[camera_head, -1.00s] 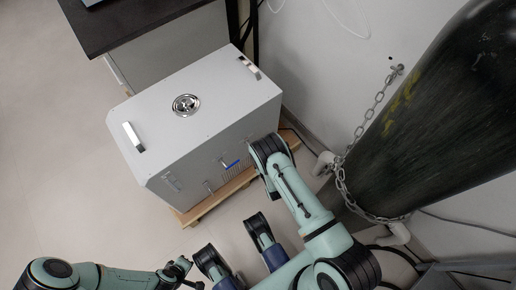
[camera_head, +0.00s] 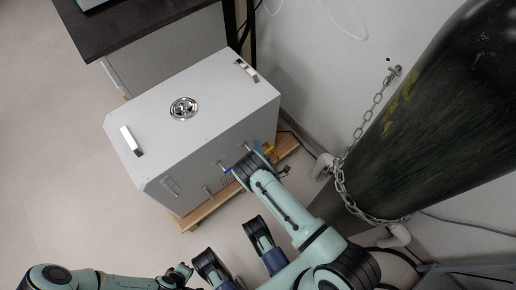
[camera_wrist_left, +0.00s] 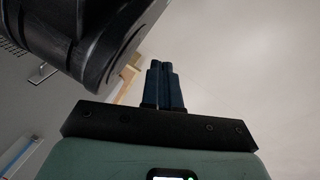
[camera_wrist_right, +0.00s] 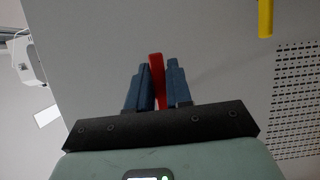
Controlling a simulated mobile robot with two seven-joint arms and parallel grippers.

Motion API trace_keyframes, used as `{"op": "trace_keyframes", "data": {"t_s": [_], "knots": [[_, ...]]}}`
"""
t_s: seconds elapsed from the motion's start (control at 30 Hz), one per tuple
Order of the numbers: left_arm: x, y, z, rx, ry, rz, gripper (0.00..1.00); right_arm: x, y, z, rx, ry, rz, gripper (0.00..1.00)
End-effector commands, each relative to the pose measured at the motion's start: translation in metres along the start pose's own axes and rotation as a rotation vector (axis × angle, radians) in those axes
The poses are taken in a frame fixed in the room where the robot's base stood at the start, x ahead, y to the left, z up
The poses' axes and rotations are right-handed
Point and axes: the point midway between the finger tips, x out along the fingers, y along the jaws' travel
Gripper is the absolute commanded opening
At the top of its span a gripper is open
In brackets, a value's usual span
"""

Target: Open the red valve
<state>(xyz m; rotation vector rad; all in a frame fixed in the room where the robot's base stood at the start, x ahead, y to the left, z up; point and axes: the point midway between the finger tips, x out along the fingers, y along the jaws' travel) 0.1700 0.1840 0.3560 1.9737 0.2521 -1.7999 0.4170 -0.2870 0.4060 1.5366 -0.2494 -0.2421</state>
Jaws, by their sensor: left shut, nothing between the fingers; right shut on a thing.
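The red valve handle (camera_wrist_right: 157,80) shows in the right wrist view as a narrow red bar. My right gripper (camera_wrist_right: 157,75) is shut on it, with one blue finger on each side. In the head view my right wrist is at the front of the white distiller box (camera_head: 200,125) and hides the red valve. My left gripper (camera_wrist_left: 161,66) is shut and empty in the left wrist view, and is low in the head view, apart from the box.
A yellow handle (camera_wrist_right: 265,18) shows near the vent grille (camera_wrist_right: 298,90). A blue handle (camera_head: 227,170) is left of my right wrist. The box stands on a wooden pallet (camera_head: 205,211). A chained dark gas cylinder (camera_head: 430,125) stands at right. Floor at left is clear.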

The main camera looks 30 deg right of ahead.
Motion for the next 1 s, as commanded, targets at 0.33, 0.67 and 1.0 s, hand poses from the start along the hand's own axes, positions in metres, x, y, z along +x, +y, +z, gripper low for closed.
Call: {"op": "trace_keyframes", "data": {"t_s": [0.33, 0.67, 1.0], "knots": [[0.0, 0.0, 0.0, 0.0, -0.001, 0.0, 0.0, 0.0, 0.0, 0.002, -0.006, -0.002, 0.001, 0.26], [0.0, 0.0, 0.0, 0.0, 0.0, 0.0, 0.0, -0.001, 0.0, 0.001, -0.003, -0.001, 0.0, 0.4], [-0.021, 0.019, -0.022, 0.02, 0.078, 0.035, 0.0, -0.05, 0.001, 0.001, -0.004, 0.0, -0.005, 0.4]]}}
